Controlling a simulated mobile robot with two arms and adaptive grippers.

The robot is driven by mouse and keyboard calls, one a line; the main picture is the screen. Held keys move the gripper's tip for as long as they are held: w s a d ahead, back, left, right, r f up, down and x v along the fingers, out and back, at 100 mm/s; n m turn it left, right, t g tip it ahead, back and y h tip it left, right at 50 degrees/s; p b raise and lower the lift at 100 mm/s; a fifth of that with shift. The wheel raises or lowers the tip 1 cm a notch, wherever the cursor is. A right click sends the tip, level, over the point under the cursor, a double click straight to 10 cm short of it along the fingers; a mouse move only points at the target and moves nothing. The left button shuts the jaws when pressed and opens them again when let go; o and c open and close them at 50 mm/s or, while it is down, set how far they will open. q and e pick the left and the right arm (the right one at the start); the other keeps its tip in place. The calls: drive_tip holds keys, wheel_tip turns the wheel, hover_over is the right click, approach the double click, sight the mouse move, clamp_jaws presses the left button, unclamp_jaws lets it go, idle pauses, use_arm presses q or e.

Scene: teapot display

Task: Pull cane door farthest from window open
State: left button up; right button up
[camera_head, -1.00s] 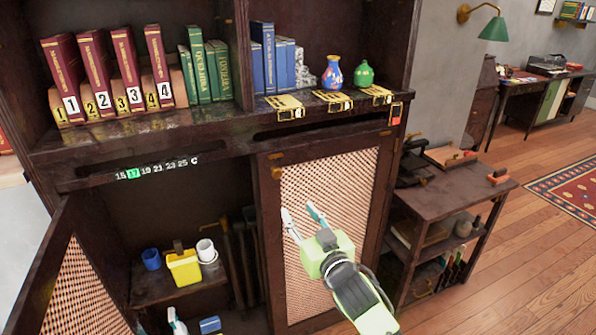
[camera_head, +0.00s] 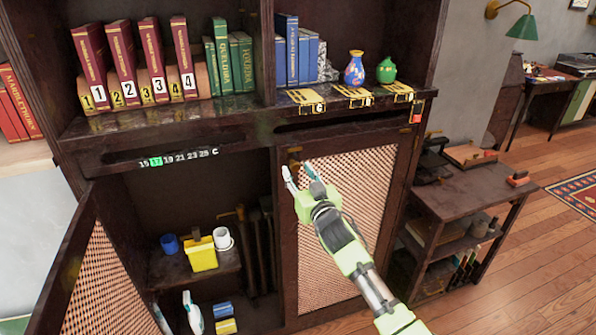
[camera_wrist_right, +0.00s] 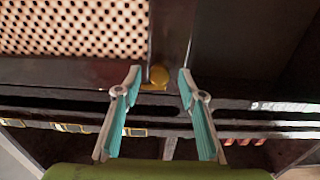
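The right-hand cane door (camera_head: 352,195) of the dark cabinet is shut. Its brass knob is hidden by my right gripper in the head view, but the knob (camera_wrist_right: 158,77) shows in the right wrist view. My right gripper (camera_head: 299,172) is open at the door's upper left; in the wrist view its fingertips (camera_wrist_right: 159,80) are on either side of the knob, with gaps visible. The left-hand cane door (camera_head: 100,285) stands swung open. My left gripper (camera_head: 177,305) is low in the open cabinet, its fingers apart and empty. No window is in view.
Inside the open side are a yellow container (camera_head: 201,256), a blue cup (camera_head: 169,244) and a white cup (camera_head: 222,238). The shelf above holds books and two vases (camera_head: 355,70). A side table (camera_head: 455,190) stands right of the cabinet.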

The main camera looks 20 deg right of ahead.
drive_tip(key=shift+w, duration=0.35)
drive_tip(key=shift+c, duration=0.4)
drive_tip(key=shift+s, duration=0.1)
clamp_jaws()
